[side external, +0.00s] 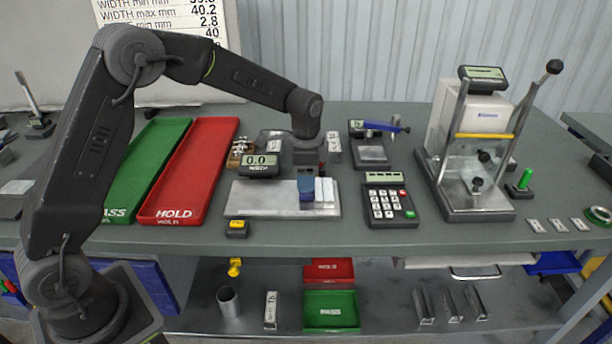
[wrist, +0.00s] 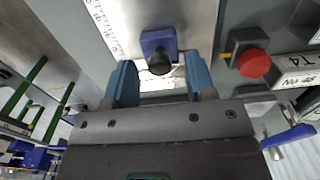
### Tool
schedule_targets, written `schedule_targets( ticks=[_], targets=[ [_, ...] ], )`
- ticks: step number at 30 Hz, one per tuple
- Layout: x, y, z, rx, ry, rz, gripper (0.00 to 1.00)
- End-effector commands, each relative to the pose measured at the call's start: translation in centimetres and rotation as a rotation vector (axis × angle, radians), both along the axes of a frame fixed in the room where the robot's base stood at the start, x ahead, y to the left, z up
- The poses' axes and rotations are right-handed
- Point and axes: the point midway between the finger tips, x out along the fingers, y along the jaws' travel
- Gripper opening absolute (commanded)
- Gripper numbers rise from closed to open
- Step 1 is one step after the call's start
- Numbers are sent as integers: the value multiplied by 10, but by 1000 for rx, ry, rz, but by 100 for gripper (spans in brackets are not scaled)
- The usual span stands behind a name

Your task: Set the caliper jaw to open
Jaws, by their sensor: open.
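The caliper's flat metal bed (side external: 260,198) lies on the bench, with its display (side external: 259,165) reading 0.0 behind it. In the wrist view its scale bed (wrist: 185,14) runs up the picture. A blue sliding jaw block (wrist: 158,41) with a round black knob (wrist: 159,64) sits on that bed. My gripper (wrist: 159,72) is open, its blue fingers on either side of the knob, with gaps visible. In the side view my gripper (side external: 306,184) is low over the bed's right part, beside white blocks (side external: 325,191). Contact with the knob cannot be told.
A red button (wrist: 253,65) stands close right of my fingers in the wrist view. Red HOLD tray (side external: 190,172) and green tray (side external: 140,177) lie left. A keypad (side external: 390,203) and glass-sided press (side external: 480,150) stand right. The bench front is mostly clear.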

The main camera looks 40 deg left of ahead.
Motion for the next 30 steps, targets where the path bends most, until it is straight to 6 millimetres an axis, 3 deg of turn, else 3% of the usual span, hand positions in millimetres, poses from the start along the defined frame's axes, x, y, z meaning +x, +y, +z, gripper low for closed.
schedule_targets(
  ticks=[8,24,30],
  targets=[
    [0,0,-1,0,0,0,50],
    [0,0,-1,1,-1,0,0],
    [0,0,-1,0,-1,0,0]
  ],
)
